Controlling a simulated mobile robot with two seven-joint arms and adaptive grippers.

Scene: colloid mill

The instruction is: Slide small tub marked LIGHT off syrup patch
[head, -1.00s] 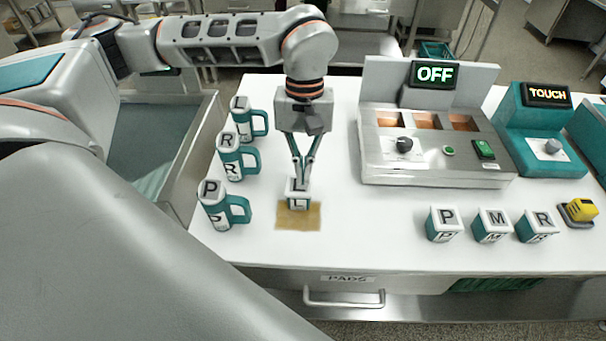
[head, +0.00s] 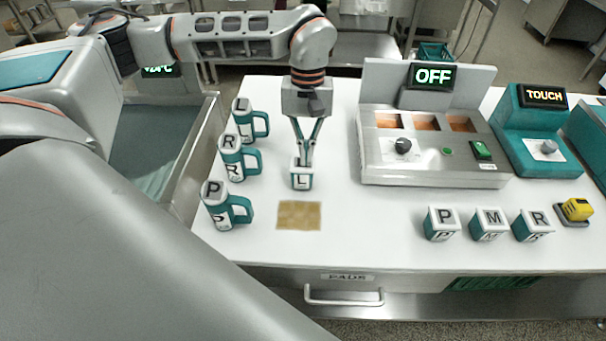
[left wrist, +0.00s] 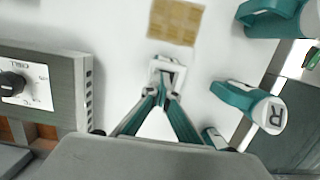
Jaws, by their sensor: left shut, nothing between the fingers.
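The small tub marked L (head: 301,180) stands upright on the white table, behind and clear of the tan syrup patch (head: 299,216). Bare table shows between them. In the left wrist view the tub (left wrist: 167,68) is just ahead of the fingertips and the patch (left wrist: 175,22) is beyond it. My left gripper (head: 304,160) is shut with nothing between its fingers, pointing down at the tub's top. Whether the fingertips touch the tub I cannot tell. My right gripper is not in view.
Several teal-handled mugs, such as the one marked P (head: 217,205), stand left of the patch. The steel machine with the OFF display (head: 433,75) is to the right. Tubs marked P (head: 441,224), M (head: 489,224) and R (head: 533,226) stand front right. The table between is clear.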

